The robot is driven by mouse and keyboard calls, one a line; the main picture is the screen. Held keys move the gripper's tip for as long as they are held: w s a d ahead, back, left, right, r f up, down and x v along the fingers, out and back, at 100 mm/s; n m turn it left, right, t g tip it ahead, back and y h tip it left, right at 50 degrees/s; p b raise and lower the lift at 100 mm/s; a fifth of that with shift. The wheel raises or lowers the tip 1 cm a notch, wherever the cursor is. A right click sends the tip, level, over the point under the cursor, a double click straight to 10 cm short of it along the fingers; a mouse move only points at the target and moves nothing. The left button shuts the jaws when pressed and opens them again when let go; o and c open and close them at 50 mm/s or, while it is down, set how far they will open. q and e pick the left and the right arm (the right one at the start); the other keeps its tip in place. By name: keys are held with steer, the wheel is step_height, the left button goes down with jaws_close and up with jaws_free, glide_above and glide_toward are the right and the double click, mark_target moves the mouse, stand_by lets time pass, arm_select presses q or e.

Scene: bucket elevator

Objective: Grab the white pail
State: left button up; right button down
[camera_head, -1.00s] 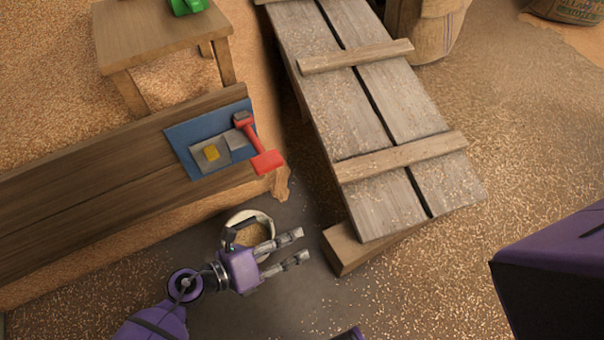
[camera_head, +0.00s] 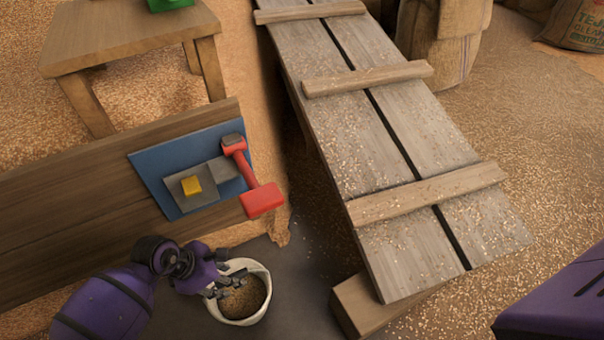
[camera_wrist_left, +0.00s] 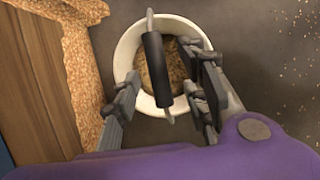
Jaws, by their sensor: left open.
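The white pail (camera_head: 268,286) stands upright on the dark floor at the bottom centre of the head view, with brown grain inside. In the left wrist view the pail (camera_wrist_left: 126,48) is seen from above, with its wire handle and black grip (camera_wrist_left: 153,62) across the opening. My left gripper (camera_head: 220,287) is over the pail's left side, pointing down. In the left wrist view my left gripper (camera_wrist_left: 160,62) is open, one finger on each side of the black grip, not closed on it. My right gripper is not in view.
A plank ramp (camera_head: 385,130) on a wooden block (camera_head: 362,305) stands right of the pail. A wooden bench (camera_head: 75,220) at left carries a blue mat (camera_head: 150,165) and a red hammer (camera_head: 260,199) jutting over the edge. A stool (camera_head: 125,35) and sacks (camera_head: 440,40) stand behind.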

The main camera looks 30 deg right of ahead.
arm_select(q)
steer(key=b+x, duration=0.1)
steer(key=x, duration=0.2)
steer(key=shift+w+d+f, duration=0.1)
steer(key=shift+d+f, duration=0.05)
steer(key=shift+f, duration=0.15)
steer(key=shift+r, duration=0.1)
jaws_close()
steer(key=shift+w+r, duration=0.1)
